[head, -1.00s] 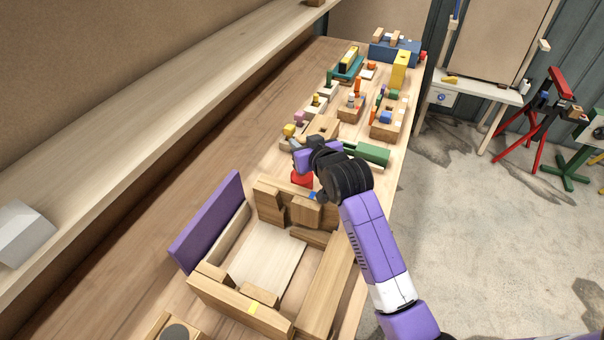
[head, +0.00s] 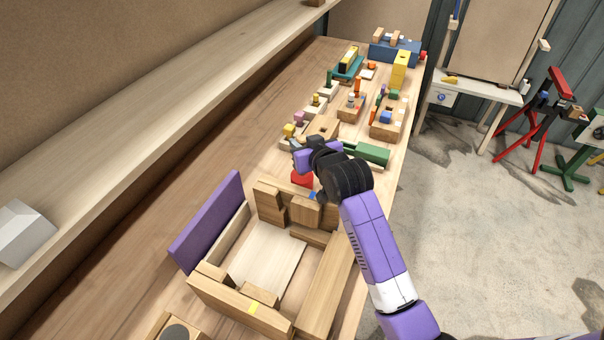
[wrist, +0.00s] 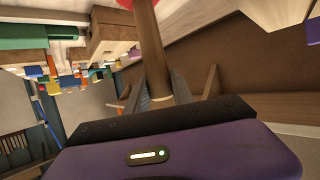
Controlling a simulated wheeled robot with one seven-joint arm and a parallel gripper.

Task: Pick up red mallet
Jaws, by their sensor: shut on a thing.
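The red mallet's red head (head: 302,179) shows in the head view just below my purple wrist, at the back end of the wooden frame. In the wrist view its brown handle (wrist: 153,50) runs up from between the fingers, with a bit of the red head (wrist: 126,4) at the top edge. My gripper (wrist: 160,88) is shut on the handle, a finger on each side. In the head view my arm hides the fingers and the handle. I cannot tell whether the mallet touches the bench.
A wooden frame with a purple side board (head: 207,222) fills the near bench. A green block (head: 372,154) lies close to the right of my wrist. Several coloured blocks and wooden fixtures (head: 387,130) crowd the bench beyond. A long shelf (head: 150,110) runs along the left.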

